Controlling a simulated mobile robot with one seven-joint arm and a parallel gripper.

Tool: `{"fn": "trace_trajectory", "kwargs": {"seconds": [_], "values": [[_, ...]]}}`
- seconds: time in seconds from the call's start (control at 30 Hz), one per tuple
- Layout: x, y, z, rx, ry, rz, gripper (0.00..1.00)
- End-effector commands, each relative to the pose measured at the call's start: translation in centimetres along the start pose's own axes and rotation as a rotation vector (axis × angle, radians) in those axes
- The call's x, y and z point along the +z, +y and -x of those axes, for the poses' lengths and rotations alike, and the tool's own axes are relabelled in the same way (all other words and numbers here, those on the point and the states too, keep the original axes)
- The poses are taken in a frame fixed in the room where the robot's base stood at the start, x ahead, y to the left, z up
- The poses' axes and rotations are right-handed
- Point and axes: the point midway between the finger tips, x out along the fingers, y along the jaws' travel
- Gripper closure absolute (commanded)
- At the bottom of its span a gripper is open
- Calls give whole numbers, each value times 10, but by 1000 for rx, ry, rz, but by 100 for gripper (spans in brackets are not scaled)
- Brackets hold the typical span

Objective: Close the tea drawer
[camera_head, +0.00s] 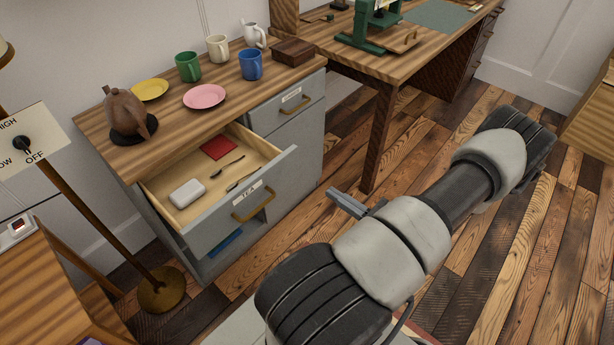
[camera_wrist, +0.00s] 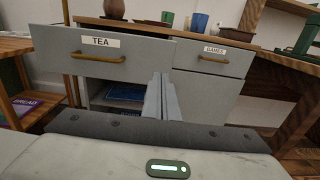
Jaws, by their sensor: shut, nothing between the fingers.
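The tea drawer (camera_head: 222,220) is pulled open from the grey cabinet. Its front carries a TEA label and a brass handle (camera_head: 254,202). Inside lie a white box, a red flat item and two slim dark utensils. In the wrist view the drawer front (camera_wrist: 135,62) is at the upper left, with its handle (camera_wrist: 98,57) left of the fingers. My gripper (camera_head: 342,203) is shut and empty, in front of the cabinet and right of the drawer front; in the wrist view the fingers (camera_wrist: 162,88) point toward the cabinet below the drawer's right end. I cannot tell whether they touch it.
A second drawer (camera_head: 287,107), labelled GAMES in the wrist view, is shut. Mugs, plates, a brown teapot (camera_head: 129,112) and a wooden box (camera_head: 293,51) stand on the cabinet top. A lamp stand (camera_head: 160,287) is at the left. Open floor lies right of the cabinet.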

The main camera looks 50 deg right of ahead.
Motion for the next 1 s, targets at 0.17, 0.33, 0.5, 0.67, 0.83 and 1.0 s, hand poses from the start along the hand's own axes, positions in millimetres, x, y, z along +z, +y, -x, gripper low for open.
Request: {"fn": "trace_trajectory", "kwargs": {"seconds": [0.17, 0.33, 0.5, 0.67, 0.83, 1.0], "values": [[0, 0, -22, 2, -3, 0, 100], [-1, 1, -58, 5, -2, 0, 100], [-1, 1, -94, 4, -2, 0, 100], [-1, 1, -120, 4, 0, 1, 100], [0, 1, -135, 3, 0, 1, 100], [0, 0, -138, 2, 1, 1, 100]]}}
